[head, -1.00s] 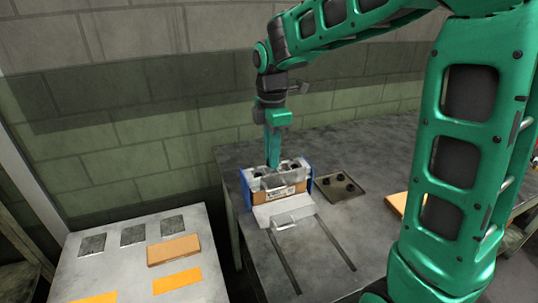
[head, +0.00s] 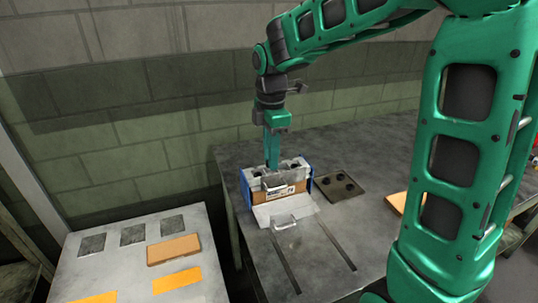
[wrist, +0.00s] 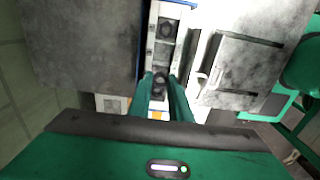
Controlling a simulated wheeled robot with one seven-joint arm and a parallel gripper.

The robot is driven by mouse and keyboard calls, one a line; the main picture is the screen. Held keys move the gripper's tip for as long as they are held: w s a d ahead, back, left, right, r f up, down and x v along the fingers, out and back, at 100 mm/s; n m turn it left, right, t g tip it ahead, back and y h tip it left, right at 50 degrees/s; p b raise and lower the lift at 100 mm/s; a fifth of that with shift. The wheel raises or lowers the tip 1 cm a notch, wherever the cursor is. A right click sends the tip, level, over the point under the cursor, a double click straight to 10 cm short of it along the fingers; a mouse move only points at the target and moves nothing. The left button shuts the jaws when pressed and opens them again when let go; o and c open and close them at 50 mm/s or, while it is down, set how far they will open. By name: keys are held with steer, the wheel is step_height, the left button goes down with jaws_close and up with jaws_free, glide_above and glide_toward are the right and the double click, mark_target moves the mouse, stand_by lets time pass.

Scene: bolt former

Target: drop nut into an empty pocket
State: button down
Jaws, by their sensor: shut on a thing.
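My gripper (head: 271,166) points straight down over the top of a grey block with blue ends (head: 247,188). In the wrist view its two green fingers (wrist: 160,88) are shut on a small dark nut (wrist: 160,81), which is partly hidden between them. A pocket (wrist: 167,28) further along the row in the wrist view has a dark round shape in it. In the head view, dark round openings or nuts show on the block top beside the fingers. The pocket under my fingers is hidden, and I cannot tell whether the nut touches the block.
A dark plate (head: 340,187) with several dark round pieces lies right of the block. A hinged-looking grey flap with a handle (head: 285,222) is at the block's front. A pale side table (head: 120,265) with orange pieces stands at left.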

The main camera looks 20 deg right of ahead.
steer(key=shift+f, duration=0.5)
steer(key=c, duration=1.5)
jaws_free()
steer(key=shift+c, duration=0.2)
step_height(320, 180, up, 11)
steer(key=shift+f, duration=0.15)
